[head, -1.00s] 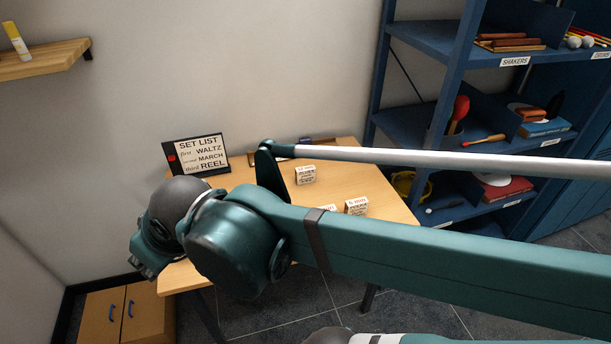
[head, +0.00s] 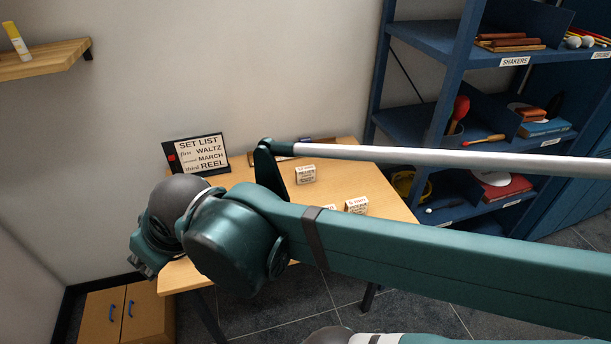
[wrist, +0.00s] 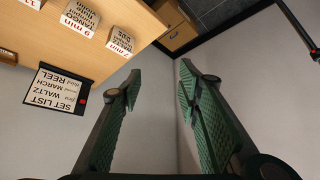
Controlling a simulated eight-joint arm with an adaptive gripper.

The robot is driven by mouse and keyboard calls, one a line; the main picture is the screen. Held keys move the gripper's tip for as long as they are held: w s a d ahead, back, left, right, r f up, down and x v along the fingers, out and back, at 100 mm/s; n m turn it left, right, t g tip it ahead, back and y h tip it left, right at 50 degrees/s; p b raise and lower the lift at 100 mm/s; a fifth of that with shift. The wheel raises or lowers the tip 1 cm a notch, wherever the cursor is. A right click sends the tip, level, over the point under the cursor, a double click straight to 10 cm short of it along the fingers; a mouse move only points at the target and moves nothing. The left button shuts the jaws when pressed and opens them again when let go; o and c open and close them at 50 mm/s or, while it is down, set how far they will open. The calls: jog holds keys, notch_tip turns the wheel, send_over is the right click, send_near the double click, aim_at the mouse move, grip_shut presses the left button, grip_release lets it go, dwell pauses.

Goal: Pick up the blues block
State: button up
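Several white blocks with printed labels stand on the wooden table. In the head view one block (head: 305,175) stands near the middle, another block (head: 356,206) stands nearer the front right, and a third (head: 329,208) is mostly hidden behind my arm. I cannot read "blues" on any block. My gripper (wrist: 160,75) is open and empty, pointing past the table edge, apart from the blocks.
A set list sign (head: 197,154) stands at the table's back left; it reads waltz, march, reel. Blue shelves (head: 420,40) with instruments stand at the right. A small wooden cabinet (head: 110,315) is at the lower left. A wall shelf (head: 45,58) hangs at the upper left.

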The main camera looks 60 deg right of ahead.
jog(key=w+d+r+m+g+h+p, duration=0.1)
jog(key=w+d+m+p, duration=0.2)
jog(key=d, duration=0.4)
jog(key=w+d+r+m+g+h, duration=0.1)
jog(key=w+d+m, duration=0.2)
jog(key=d+m, duration=0.3)
jog(key=m+g+y+p, duration=0.2)
jog(key=m+g+p, duration=0.45)
jog(key=m, duration=1.15)
send_over(306, 168)
jog(key=p, duration=0.2)
jog(key=shift+t, duration=0.75)
jog(key=f, duration=1.4)
jog(key=shift+w+a, duration=0.4)
jog(key=shift+s+d+f, duration=0.25)
jog(key=shift+s+d, duration=0.05)
jog(key=shift+s, duration=0.1)
jog(key=shift+f, duration=0.15)
jog(key=shift+f+b, duration=0.3)
jog(key=shift+f, duration=0.85)
